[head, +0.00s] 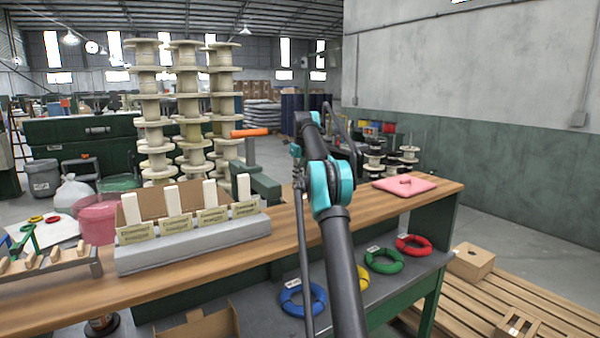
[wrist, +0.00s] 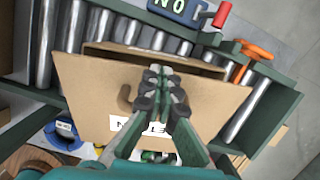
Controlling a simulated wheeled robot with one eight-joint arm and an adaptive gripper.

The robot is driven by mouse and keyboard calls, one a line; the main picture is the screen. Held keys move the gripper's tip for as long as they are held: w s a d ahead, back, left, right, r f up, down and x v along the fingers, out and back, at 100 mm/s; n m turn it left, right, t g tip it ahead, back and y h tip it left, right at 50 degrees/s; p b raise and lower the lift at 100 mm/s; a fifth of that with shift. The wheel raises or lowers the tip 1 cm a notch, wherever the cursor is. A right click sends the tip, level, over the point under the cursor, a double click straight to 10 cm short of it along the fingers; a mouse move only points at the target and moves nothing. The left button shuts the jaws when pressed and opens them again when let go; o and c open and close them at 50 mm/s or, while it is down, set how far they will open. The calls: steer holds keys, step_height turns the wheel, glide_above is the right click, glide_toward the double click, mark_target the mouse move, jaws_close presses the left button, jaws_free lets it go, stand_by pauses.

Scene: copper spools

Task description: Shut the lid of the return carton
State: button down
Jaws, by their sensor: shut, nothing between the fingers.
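The return carton shows in the wrist view as brown cardboard on a roller conveyor. A broad cardboard panel (wrist: 205,95), which looks like its lid, fills the middle. A white label (wrist: 135,127) with partly covered lettering is at its lower edge, and a dark curved mark or slot is to the left of my fingers. A narrow cardboard strip with a dark gap shows beyond the panel's far edge. My gripper (wrist: 160,72) is shut and empty over the panel; I cannot tell whether it touches. In the head view I cannot make out the return carton or my fingertips.
Metal rollers (wrist: 235,120) and a green conveyor frame (wrist: 280,95) surround the carton. An orange handle (wrist: 255,50) and a red handle (wrist: 222,14) stand near the far right. In the head view, a wooden bench (head: 290,225) holds a grey rack (head: 190,240) and a pink mat (head: 404,186).

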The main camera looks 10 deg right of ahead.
steer(key=shift+w+a+f, duration=0.15)
steer(key=shift+w+f, duration=0.15)
steer(key=shift+f, duration=0.4)
steer(key=shift+w+a+f, duration=0.1)
steer(key=shift+w+f, duration=0.15)
steer(key=shift+f, duration=0.65)
steer(key=shift+r, duration=0.1)
